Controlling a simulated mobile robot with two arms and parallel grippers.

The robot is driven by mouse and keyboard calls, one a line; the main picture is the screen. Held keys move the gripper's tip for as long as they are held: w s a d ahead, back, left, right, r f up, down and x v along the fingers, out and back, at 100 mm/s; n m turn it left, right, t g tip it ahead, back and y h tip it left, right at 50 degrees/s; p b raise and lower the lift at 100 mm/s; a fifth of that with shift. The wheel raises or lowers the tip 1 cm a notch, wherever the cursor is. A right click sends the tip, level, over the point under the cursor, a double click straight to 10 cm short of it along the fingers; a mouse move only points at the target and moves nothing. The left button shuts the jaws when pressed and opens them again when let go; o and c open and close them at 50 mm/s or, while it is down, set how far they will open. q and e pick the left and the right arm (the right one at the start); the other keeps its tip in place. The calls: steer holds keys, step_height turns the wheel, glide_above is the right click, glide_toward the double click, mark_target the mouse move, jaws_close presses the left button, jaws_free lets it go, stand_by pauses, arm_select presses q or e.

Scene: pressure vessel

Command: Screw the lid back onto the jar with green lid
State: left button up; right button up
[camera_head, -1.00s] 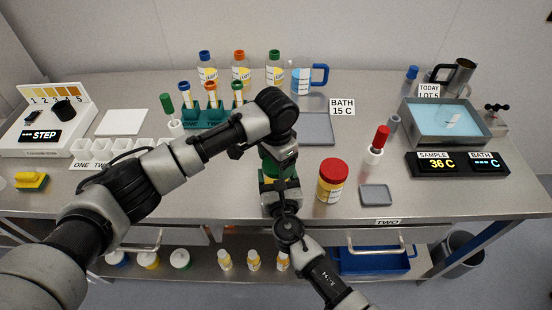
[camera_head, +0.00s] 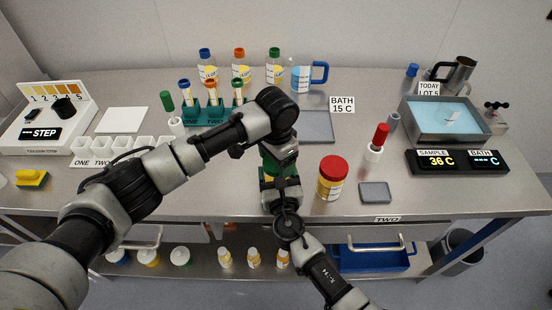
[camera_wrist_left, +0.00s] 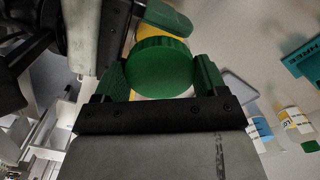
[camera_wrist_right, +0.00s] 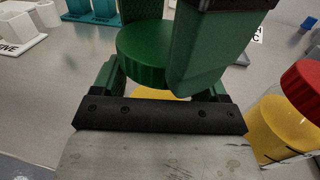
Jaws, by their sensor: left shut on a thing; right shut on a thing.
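The green lid (camera_wrist_left: 160,67) is between the fingers of my left gripper (camera_wrist_left: 160,75) in the left wrist view, and the gripper is shut on it. The lid also shows in the right wrist view (camera_wrist_right: 143,55), directly above the yellow jar (camera_wrist_right: 155,93). My right gripper (camera_wrist_right: 165,85) is shut around the jar below the lid. In the head view the left gripper (camera_head: 278,163) comes down from above and the right gripper (camera_head: 281,192) comes from the front. They hide most of the jar and lid. I cannot tell how far the lid is threaded.
A red-lidded jar (camera_head: 331,180) stands close to the right of my grippers, beside a small grey tray (camera_head: 375,192). A teal tube rack (camera_head: 210,117) stands behind my left arm. The water bath (camera_head: 447,122) is at the right. The table's front edge is close.

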arm_select(q)
steer(key=shift+f, duration=0.1)
arm_select(e)
steer(key=shift+r, duration=0.1)
arm_select(q)
steer(key=shift+r, duration=0.5)
stand_by(0.8)
steer(key=shift+f, duration=0.5)
steer(key=shift+a+f, duration=0.2)
steer(key=shift+f, duration=0.35)
arm_select(e)
steer(key=shift+s+a, duration=0.15)
steer(key=shift+a, duration=0.1)
arm_select(q)
steer(key=shift+r, duration=0.15)
steer(key=shift+d+r, duration=0.15)
steer(key=shift+r, duration=0.1)
arm_select(e)
steer(key=shift+d, duration=0.15)
arm_select(q)
steer(key=shift+r, duration=0.6)
arm_select(e)
steer(key=shift+w+d, duration=0.1)
steer(key=shift+w, duration=0.1)
stand_by(0.6)
arm_select(q)
steer(key=shift+f, duration=0.45)
